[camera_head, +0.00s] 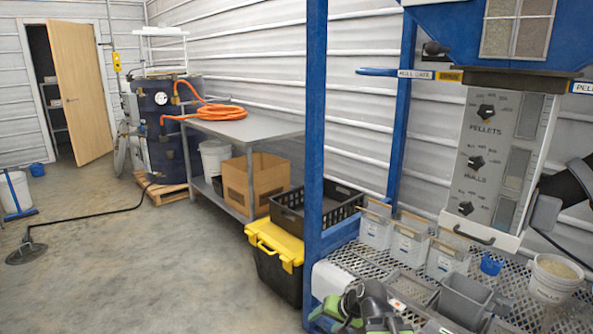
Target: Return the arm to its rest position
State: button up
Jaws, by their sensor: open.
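My gripper (562,192), dark with grey parts, shows at the right edge beside the grey control panel (492,150). It is open, and I see nothing held in it. The rest of my arm is cut off by the picture's edge. The panel carries black knobs marked pellets and hulls and hangs under the blue hopper (566,35). A white bucket of pale material (556,278) stands on the mesh shelf below my gripper.
The mesh shelf (350,262) holds grey bins (464,300), labelled containers (408,243) and a blue cup (491,264). Blue posts (316,120) frame it. A metal table (250,128) with an orange hose (212,113) stands behind. The left floor is mostly clear.

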jog(key=s+d+f+n+g+h+p, duration=0.25)
jog(key=s+d+g+h, duration=0.25)
jog(key=s+d, duration=0.4)
notch_tip(320, 180, up, 22)
jog(key=s+a+p, duration=0.1)
jog(key=p, duration=2)
jog(key=shift+r, duration=0.1)
